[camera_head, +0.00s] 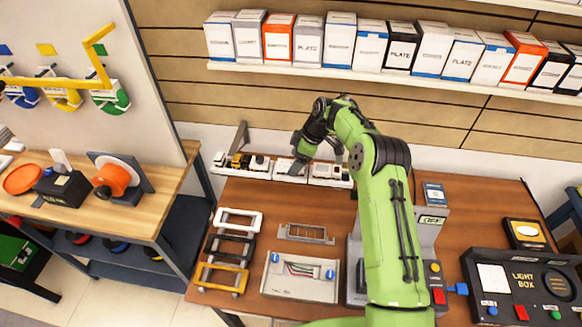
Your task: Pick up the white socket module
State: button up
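Small white modules sit in a row of white bins along the back edge of the brown table. One white piece (259,162) is left of my gripper, and another white piece (321,170) is to its right. I cannot tell which is the socket module at this size. My gripper (297,168) reaches down over the middle of the row, at the end of my green arm. Its fingers are small and dark, and I cannot see whether they are open or hold anything. The bin contents beneath it are partly hidden.
White, black and yellow frames (233,248) lie at the table's left. A grey bracket (305,233) and a wired wall box (300,276) lie beside them. A light box (527,288) stands at right. A boxed-goods shelf (310,69) hangs above the bins.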

jog(key=x, duration=0.2)
jog(key=shift+w+a+f, duration=0.2)
jog(key=shift+f, duration=0.05)
jog(key=shift+s, duration=0.1)
jog(key=shift+c, duration=0.7)
jog(key=c, duration=1)
notch_tip(320, 180, up, 10)
jog(key=shift+r+b, duration=0.1)
jog(key=shift+b, duration=0.2)
